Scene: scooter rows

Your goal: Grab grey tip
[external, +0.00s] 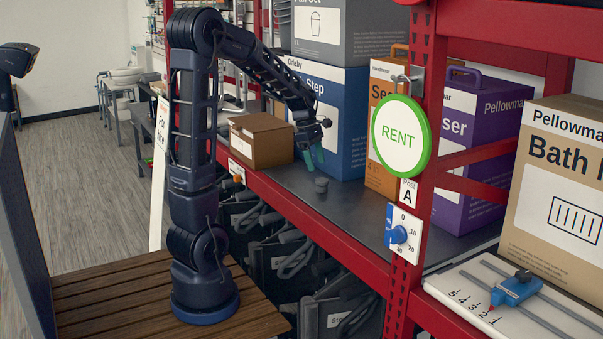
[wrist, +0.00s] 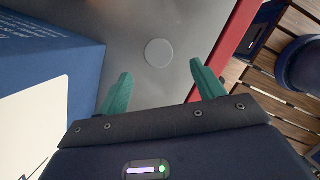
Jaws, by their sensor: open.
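The grey tip (external: 321,184) is a small round grey piece standing on the dark shelf (external: 345,205) near its front edge. In the wrist view the grey tip (wrist: 158,53) shows from above as a pale grey disc, ahead of the fingers and roughly midway between them. My gripper (external: 314,153) is above the shelf, over and slightly left of the grey tip in the external view. In the wrist view its two green fingers (wrist: 160,88) are spread apart with nothing between them. It is not touching the grey tip.
A blue box (external: 340,120) stands close behind the gripper, and it fills the left of the wrist view (wrist: 50,70). A brown carton (external: 262,140) is to the left. The red shelf rail (external: 300,225) runs along the front.

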